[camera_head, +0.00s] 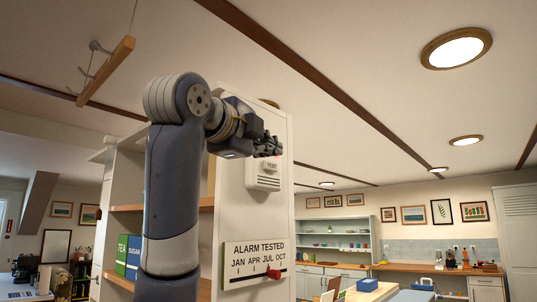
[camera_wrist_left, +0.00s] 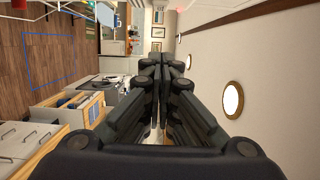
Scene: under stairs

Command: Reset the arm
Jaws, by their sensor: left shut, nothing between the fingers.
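My left arm stands upright in the head view, and its left gripper (camera_head: 268,148) reaches right in front of the upper side panel of a white shelf unit. The left gripper also shows in the left wrist view (camera_wrist_left: 165,62), with its fingers shut together and nothing held. A white alarm box (camera_head: 263,174) with a small display is on the panel just below and behind the gripper; I cannot tell whether they touch. Below it is an "ALARM TESTED" board (camera_head: 255,262) with month labels and a red marker (camera_head: 273,273) near OCT. My right gripper is not in view.
A wooden rail with hooks (camera_head: 106,71) hangs from the ceiling at upper left. Tea and sugar boxes (camera_head: 128,256) stand on the shelf behind my arm. A counter and wall shelving (camera_head: 333,240) are far back right. The air right of the panel is free.

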